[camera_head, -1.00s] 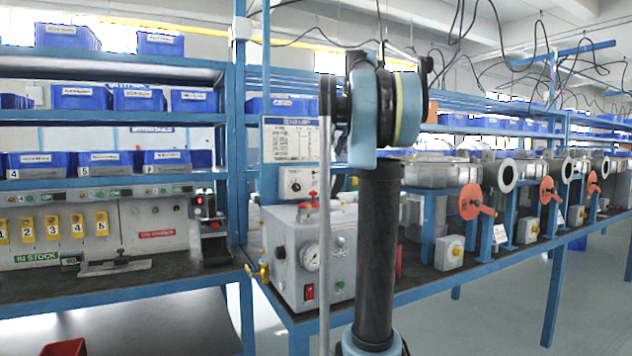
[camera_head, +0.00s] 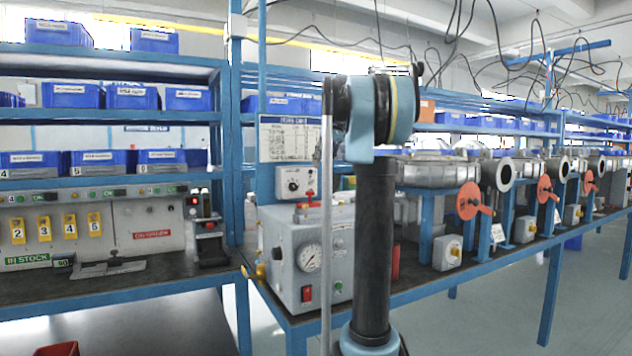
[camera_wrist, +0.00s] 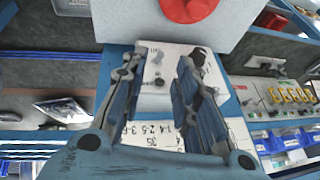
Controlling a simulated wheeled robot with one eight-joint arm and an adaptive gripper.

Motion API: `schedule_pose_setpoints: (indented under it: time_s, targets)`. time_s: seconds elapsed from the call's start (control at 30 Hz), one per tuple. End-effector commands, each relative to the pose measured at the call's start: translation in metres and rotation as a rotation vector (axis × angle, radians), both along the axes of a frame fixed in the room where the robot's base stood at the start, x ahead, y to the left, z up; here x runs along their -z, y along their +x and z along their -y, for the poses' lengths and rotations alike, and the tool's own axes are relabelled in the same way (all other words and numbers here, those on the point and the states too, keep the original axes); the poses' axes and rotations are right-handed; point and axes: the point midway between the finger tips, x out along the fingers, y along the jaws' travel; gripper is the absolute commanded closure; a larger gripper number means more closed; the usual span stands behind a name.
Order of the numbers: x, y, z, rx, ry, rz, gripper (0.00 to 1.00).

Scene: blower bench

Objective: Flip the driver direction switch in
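A small white control box (camera_head: 293,183) with a dial knob is fixed on the blue post below a printed chart (camera_head: 286,138). In the wrist view, a white panel (camera_wrist: 157,80) with small controls lies between the fingers, and I take it for the same box. A small light lever or switch (camera_wrist: 157,57) shows on it; which way it is set I cannot tell. My gripper (camera_wrist: 163,60) is open, with its two fingers apart on either side of the panel and nothing between them held. Contact with the panel cannot be told. The gripper is not seen in the head view.
A grey test box (camera_head: 310,255) with gauge, red rocker switch and red valve handle stands below the control box. Blue shelving with bins is at left; blower housings (camera_head: 440,172) line the bench at right.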

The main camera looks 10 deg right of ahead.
Motion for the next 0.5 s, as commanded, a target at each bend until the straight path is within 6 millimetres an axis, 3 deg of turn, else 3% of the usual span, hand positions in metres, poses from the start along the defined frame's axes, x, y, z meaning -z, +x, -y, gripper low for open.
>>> schedule_pose_setpoints:
  time_s: [0.3, 0.5]
  targets:
    - [0.047, 0.017, -0.015, -0.001, -0.001, 0.0, 0.72]
    - [0.062, 0.022, -0.019, 0.001, 0.0, 0.001, 0.72]
